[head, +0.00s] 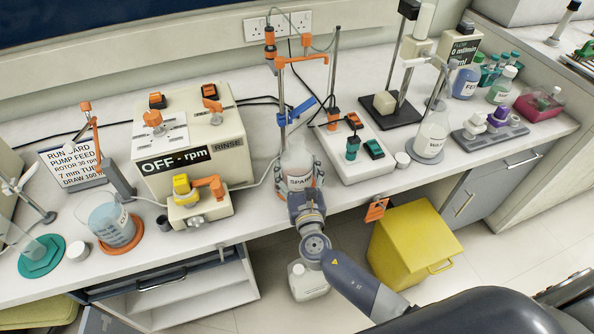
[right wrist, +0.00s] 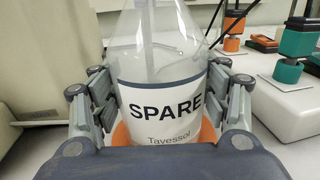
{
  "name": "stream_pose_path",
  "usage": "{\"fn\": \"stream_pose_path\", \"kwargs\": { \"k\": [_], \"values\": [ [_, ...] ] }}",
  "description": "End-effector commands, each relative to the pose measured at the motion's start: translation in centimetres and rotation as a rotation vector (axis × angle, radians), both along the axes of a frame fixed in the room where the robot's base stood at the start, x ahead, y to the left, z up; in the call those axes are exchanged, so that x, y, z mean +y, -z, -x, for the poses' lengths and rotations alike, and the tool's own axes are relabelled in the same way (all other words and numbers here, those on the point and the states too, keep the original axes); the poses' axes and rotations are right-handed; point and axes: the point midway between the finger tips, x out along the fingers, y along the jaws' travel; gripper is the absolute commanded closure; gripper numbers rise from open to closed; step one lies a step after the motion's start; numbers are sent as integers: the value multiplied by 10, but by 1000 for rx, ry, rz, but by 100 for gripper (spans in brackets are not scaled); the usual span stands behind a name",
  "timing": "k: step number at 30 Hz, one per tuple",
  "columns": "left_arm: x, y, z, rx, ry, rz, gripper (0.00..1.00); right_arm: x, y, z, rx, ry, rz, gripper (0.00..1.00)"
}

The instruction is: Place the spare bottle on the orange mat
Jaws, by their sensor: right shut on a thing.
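The spare bottle (head: 297,164) is clear, with a white label reading SPARE. It stands upright near the front edge of the bench, and its label fills the middle of the right wrist view (right wrist: 165,108). My right gripper (head: 303,190) is shut around the bottle, with fingers on both sides of the label. The orange mat (right wrist: 208,129) shows on both sides of the bottle's lower part. My gripper and the bottle hide most of it, and I cannot tell whether the base touches it. My left gripper is not in view.
A clamp stand (head: 283,103) rises close behind the bottle. A pump box (head: 188,150) is to the left, a white stirrer unit (head: 355,145) to the right. Another orange mat (head: 133,243) holds a beaker (head: 112,225). A yellow bin (head: 412,245) and a white jug (head: 308,283) are below the bench.

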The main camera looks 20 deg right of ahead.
Motion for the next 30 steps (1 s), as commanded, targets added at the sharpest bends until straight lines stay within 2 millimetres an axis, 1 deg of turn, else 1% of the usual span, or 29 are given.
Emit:
{"fn": "stream_pose_path", "kwargs": {
  "k": [7,10,11,12,13,26,28,30],
  "values": [
    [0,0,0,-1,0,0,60,0,1,0,-2,-1,-1,55],
    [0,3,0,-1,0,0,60,0,4,0,-2,-1,0,55],
    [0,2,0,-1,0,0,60,0,3,0,-1,-1,0,26],
    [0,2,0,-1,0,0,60,0,3,0,-1,-1,0,17],
    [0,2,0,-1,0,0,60,0,3,0,-1,-1,0,11],
    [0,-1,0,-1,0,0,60,0,0,0,-1,0,0,11],
    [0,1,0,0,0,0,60,1,2,6,1,-1,0,11],
    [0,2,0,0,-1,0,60,3,3,16,1,-2,0,11]
  ]
}}
